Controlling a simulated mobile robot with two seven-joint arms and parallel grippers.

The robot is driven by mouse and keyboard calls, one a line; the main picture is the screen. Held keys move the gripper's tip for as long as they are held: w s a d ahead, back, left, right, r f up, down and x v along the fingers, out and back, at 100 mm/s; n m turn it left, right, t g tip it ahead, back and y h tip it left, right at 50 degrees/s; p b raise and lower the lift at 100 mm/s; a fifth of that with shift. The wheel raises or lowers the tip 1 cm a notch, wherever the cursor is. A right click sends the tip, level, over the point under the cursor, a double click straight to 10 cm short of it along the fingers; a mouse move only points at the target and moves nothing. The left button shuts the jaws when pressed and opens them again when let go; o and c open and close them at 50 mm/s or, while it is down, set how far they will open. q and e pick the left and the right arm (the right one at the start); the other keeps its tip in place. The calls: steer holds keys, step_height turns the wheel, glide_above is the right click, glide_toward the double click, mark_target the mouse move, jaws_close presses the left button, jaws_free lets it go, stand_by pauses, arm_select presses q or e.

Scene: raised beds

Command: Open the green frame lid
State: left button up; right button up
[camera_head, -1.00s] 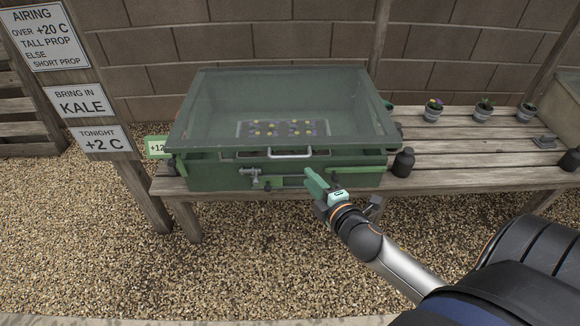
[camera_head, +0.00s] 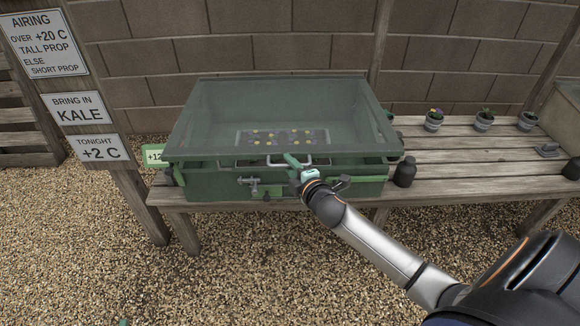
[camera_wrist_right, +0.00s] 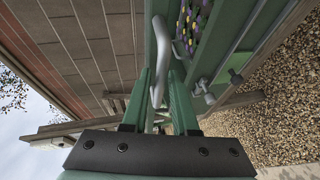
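My right gripper (camera_head: 293,161) is at this handle. In the wrist view its green fingers (camera_wrist_right: 162,80) stand apart, with the handle at the tips between them; I cannot tell if they touch it. A latch (camera_head: 250,183) is on the box front. A tiny green tip at the bottom left of the head view may be my left gripper.
The slatted bench (camera_head: 455,150) runs right, with small potted plants (camera_head: 484,120) and a dark bottle (camera_head: 405,173) close to the box. Signs (camera_head: 80,108) hang on a post at the left. A block wall stands behind. Gravel (camera_head: 240,270) in front is clear.

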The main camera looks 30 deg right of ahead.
steer(key=shift+w, duration=0.1)
jaws_close()
steer(key=shift+f, duration=0.1)
stand_by(1.4)
